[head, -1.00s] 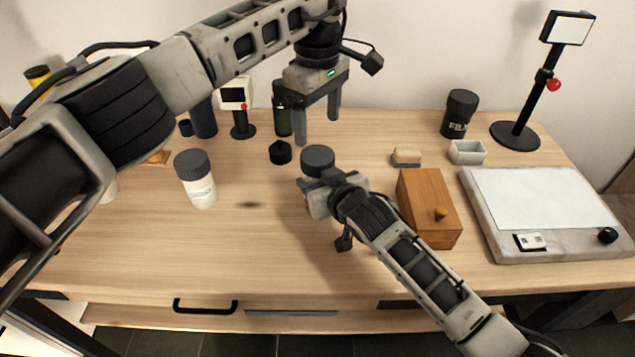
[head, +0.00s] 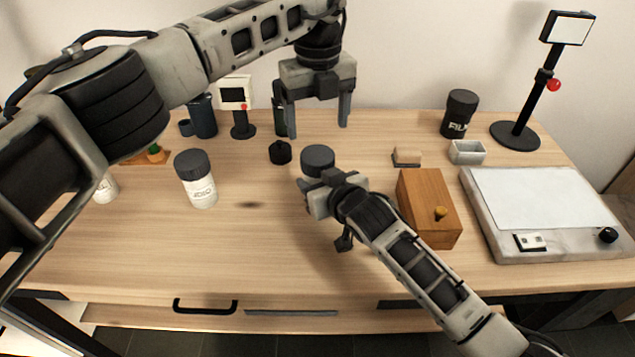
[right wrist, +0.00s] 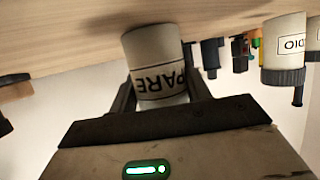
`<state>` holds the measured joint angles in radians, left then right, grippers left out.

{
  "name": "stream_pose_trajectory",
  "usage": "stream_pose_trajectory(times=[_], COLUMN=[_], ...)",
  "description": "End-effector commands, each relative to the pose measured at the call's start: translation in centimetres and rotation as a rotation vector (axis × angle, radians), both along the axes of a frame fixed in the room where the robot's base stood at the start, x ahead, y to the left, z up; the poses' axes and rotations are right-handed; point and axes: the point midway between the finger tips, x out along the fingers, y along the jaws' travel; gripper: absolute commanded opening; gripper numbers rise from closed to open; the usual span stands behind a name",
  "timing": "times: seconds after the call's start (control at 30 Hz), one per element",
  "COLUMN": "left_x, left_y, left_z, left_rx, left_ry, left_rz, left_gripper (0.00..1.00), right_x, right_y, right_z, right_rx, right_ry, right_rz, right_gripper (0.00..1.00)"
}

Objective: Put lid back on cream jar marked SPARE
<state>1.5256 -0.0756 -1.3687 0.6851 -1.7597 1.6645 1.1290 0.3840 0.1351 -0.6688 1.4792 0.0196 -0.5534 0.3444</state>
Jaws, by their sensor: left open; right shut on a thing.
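The cream jar marked SPARE (right wrist: 152,50) is between my right gripper's fingers; "PARE" shows on its label in the right wrist view, which is upside down. My right gripper (right wrist: 160,92) is shut on this jar. In the head view a dark grey lid (head: 317,158) shows at the jar's place, just beyond my right gripper (head: 322,186), which hides the jar's body. I cannot tell how firmly the lid is seated. My left gripper (head: 318,118) is open and empty, above and behind the lid, apart from it.
Another white jar with a dark lid (head: 196,180) stands to the left. A small black pot (head: 280,152) is close behind-left of the held jar. A wooden box (head: 428,208) stands right of my right gripper, near a slab (head: 545,215). The front-left tabletop is clear.

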Motion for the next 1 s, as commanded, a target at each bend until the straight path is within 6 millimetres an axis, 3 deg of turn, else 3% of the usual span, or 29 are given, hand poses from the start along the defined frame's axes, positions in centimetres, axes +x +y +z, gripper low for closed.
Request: stream_pose_trajectory(times=[0.2,0.4,0.83,1.0], left_x=[0.0,0.0,0.0,0.0], left_y=[0.0,0.1,0.1,0.1], left_z=[0.0,0.0,0.0,-1.1], left_rx=[-0.001,0.0,0.0,0.001], left_ry=[0.001,0.0,0.0,0.003], left_rz=[0.485,0.736,0.799,0.798], left_gripper=[0.75,0.75,0.75,0.75], right_x=[0.0,0.0,0.0,0.0], right_y=[0.0,0.0,0.0,0.0], right_z=[-0.1,-0.1,-0.1,-0.1], right_rx=[-0.001,-0.001,-0.001,-0.001], right_ry=[0.002,0.002,0.002,0.002], right_rz=[0.0,0.0,0.0,0.0], right_gripper=[0.0,0.0,0.0,0.0])
